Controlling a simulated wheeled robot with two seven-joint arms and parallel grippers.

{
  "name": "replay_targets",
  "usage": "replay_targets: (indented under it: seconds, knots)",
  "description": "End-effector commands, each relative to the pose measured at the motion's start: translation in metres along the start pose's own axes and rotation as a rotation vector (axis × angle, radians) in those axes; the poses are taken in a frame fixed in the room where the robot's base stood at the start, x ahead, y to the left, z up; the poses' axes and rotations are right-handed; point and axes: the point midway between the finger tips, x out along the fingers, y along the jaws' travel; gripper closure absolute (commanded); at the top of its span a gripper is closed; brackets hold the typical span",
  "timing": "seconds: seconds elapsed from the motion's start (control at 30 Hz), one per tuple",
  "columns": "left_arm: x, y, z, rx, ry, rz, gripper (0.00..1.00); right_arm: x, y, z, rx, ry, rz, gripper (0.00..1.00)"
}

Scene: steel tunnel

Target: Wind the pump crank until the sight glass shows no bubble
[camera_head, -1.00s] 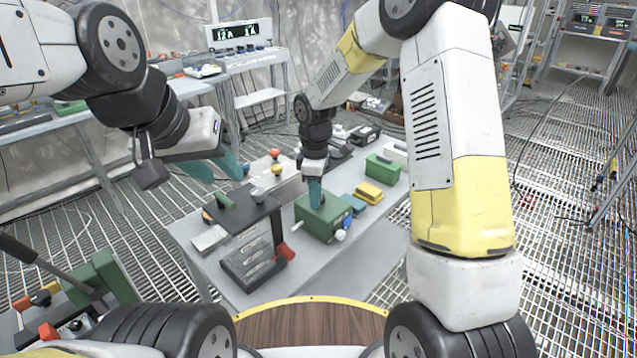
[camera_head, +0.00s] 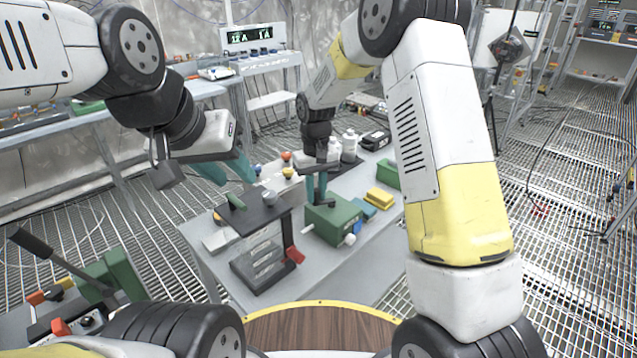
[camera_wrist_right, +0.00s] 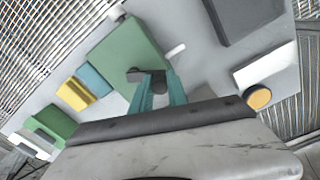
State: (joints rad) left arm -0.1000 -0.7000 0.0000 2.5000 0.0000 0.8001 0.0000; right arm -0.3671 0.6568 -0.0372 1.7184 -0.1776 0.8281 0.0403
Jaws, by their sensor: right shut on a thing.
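The pump looks to be the green box (camera_head: 340,225) on the grey bench, with a dark crank arm (camera_wrist_right: 135,75) on its top. My right gripper (camera_head: 317,198) points down over the box top. Its teal fingers (camera_wrist_right: 160,88) are shut on the dark crank grip in the right wrist view. A small white round part (camera_head: 350,240) sticks out of the box's front; I cannot tell whether it is the sight glass, and no bubble can be made out. My left gripper (camera_head: 236,180) hangs left of the pump, its teal fingers apart and empty.
The grey bench (camera_head: 345,275) is clear in front.

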Motion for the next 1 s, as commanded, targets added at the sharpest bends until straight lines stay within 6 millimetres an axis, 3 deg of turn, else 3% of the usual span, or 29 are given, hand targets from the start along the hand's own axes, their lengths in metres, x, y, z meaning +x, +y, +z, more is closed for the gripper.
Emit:
replay_targets:
  seconds: [1.0]
  knots:
    - [0.0, 0.0, 0.0, 0.0, 0.0, 0.0, 0.64, -0.001, 0.023, -0.033, 0.897, 0.002, -0.001, 1.0]
